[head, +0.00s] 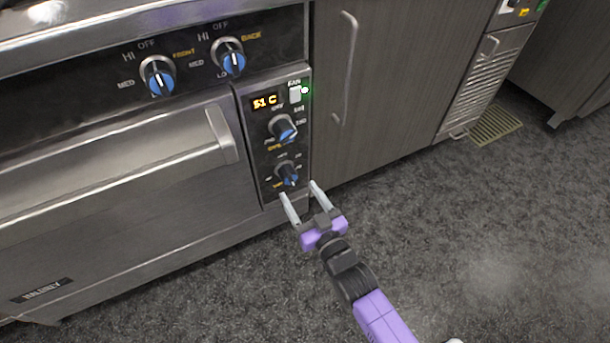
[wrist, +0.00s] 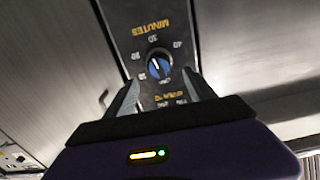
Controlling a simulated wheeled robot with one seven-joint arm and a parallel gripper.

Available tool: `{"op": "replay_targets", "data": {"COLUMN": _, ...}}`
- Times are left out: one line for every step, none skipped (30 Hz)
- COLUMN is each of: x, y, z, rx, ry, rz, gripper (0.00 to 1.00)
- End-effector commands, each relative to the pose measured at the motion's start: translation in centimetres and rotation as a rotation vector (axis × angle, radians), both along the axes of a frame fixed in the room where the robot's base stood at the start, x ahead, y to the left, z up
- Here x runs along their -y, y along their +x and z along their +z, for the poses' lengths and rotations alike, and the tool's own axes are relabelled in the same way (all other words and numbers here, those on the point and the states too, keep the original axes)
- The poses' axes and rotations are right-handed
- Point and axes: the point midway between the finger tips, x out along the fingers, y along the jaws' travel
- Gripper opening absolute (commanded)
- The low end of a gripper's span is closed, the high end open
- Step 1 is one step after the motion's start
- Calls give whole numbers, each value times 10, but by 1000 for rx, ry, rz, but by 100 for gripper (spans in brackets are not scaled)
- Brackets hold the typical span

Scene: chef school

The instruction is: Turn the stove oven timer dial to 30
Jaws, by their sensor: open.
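The timer dial (head: 287,174) is the lowest knob on the narrow black control panel right of the oven door. It is dark with a blue face. In the wrist view the timer dial (wrist: 159,65) appears upside down, with MINUTES lettering and numbers such as 20, 30 and 40 around it. A pale pointer line shows on its face, but its exact reading is too small to tell. My gripper (head: 298,190) is open just in front of and slightly below the dial. In the wrist view the fingers of my gripper (wrist: 163,92) lie either side of the panel, with the dial beyond them, apparently not gripped.
A temperature dial (head: 283,129), a lit display (head: 265,102) and a white switch (head: 295,95) sit above the timer dial. Two burner knobs (head: 158,76) (head: 229,57) are higher left. The oven door handle (head: 222,135) projects to the left. A cabinet (head: 390,80) stands right; the floor (head: 450,230) is clear.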

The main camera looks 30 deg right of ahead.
Motion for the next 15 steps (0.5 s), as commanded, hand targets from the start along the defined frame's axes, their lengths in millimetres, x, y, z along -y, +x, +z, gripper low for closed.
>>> {"op": "replay_targets", "data": {"x": 0, "y": 7, "z": -1, "rx": 3, "ry": -1, "rz": -1, "gripper": 63}}
{"op": "replay_targets", "data": {"x": 1, "y": 11, "z": -1, "rx": 4, "ry": -1, "rz": -1, "gripper": 63}}
{"op": "replay_targets", "data": {"x": 1, "y": 17, "z": -2, "rx": 4, "ry": -1, "rz": -1, "gripper": 63}}
{"op": "replay_targets", "data": {"x": 1, "y": 22, "z": -1, "rx": 4, "ry": -1, "rz": -1, "gripper": 63}}
{"op": "replay_targets", "data": {"x": 1, "y": 26, "z": -2, "rx": 4, "ry": -2, "rz": -1, "gripper": 63}}
{"op": "replay_targets", "data": {"x": 1, "y": 33, "z": -2, "rx": 5, "ry": -2, "rz": -1, "gripper": 63}}
{"op": "replay_targets", "data": {"x": 1, "y": 38, "z": -2, "rx": 5, "ry": -2, "rz": -1, "gripper": 63}}
{"op": "replay_targets", "data": {"x": 1, "y": 42, "z": -2, "rx": 4, "ry": -2, "rz": -1, "gripper": 63}}
{"op": "replay_targets", "data": {"x": 1, "y": 48, "z": -2, "rx": 4, "ry": -2, "rz": -1, "gripper": 63}}
{"op": "replay_targets", "data": {"x": 1, "y": 52, "z": -2, "rx": 3, "ry": -2, "rz": -1, "gripper": 63}}
{"op": "replay_targets", "data": {"x": 1, "y": 55, "z": -2, "rx": 3, "ry": -2, "rz": -1, "gripper": 63}}
{"op": "replay_targets", "data": {"x": 1, "y": 60, "z": -2, "rx": 4, "ry": -2, "rz": -1, "gripper": 63}}
{"op": "replay_targets", "data": {"x": 1, "y": 63, "z": -2, "rx": 3, "ry": -2, "rz": -1, "gripper": 63}}
{"op": "replay_targets", "data": {"x": 1, "y": 65, "z": -2, "rx": 2, "ry": -2, "rz": -1, "gripper": 63}}
{"op": "replay_targets", "data": {"x": 1, "y": 67, "z": -1, "rx": 2, "ry": -3, "rz": -1, "gripper": 63}}
